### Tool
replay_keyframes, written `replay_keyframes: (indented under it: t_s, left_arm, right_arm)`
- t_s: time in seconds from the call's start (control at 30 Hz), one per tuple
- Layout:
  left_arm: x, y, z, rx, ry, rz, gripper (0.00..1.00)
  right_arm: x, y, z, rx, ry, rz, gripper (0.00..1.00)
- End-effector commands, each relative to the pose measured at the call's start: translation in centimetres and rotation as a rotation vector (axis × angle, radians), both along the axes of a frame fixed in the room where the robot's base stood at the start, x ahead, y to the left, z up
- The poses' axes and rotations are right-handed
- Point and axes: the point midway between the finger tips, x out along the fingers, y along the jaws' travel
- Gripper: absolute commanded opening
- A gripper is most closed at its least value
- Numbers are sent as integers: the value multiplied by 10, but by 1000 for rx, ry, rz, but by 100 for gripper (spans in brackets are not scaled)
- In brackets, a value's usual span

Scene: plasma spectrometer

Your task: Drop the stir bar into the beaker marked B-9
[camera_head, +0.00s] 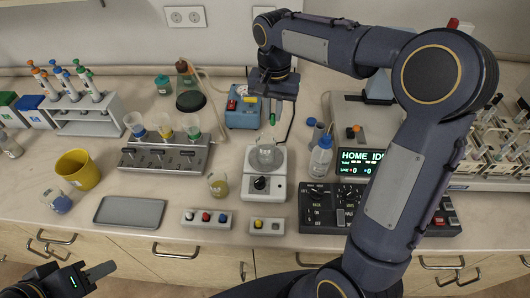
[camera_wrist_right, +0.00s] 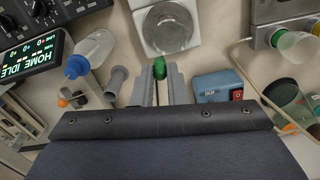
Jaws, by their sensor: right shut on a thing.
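My right gripper (camera_head: 271,112) is shut on a small green stir bar (camera_head: 272,119), which also shows between the fingertips in the right wrist view (camera_wrist_right: 159,69). They are above and slightly behind a clear glass beaker (camera_head: 266,156) on a white stirrer with a black knob (camera_head: 263,188). In the right wrist view the beaker (camera_wrist_right: 168,28) is just beyond the fingertips. I cannot read a B-9 mark on it. My left gripper (camera_head: 100,271) is at the lower left, below the bench front; its opening cannot be made out.
A small beaker of yellow liquid (camera_head: 218,186) stands left of the stirrer. A blue box with a red switch (camera_head: 243,112) is behind. A wash bottle (camera_head: 320,157) and a black control panel (camera_head: 322,205) are to the right. A grey tray (camera_head: 130,211) lies at left.

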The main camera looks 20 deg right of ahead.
Motion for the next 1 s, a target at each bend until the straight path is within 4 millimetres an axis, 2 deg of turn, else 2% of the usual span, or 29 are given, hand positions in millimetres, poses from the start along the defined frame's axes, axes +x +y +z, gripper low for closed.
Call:
replay_keyframes:
  t_s: [0.03, 0.13, 0.43, 0.47, 0.63, 1.0]
  left_arm:
    - [0, 0, -10, 0, 0, 0, 36]
    - [0, 0, -16, 0, 0, 0, 36]
    - [0, 0, -16, 0, 0, 0, 36]
    - [0, 0, -16, 0, 0, 0, 36]
    - [0, 0, -16, 0, 0, 0, 36]
    - [0, 0, -17, 0, 0, 0, 36]
  right_arm:
    - [0, 0, -11, 0, 0, 0, 0]
    - [0, 0, -18, 0, 0, 0, 0]
    - [0, 0, -18, 0, 0, 0, 0]
    - [0, 0, -18, 0, 0, 0, 14]
    - [0, 0, -18, 0, 0, 0, 36]
    - [0, 0, -12, 0, -2, 0, 38]
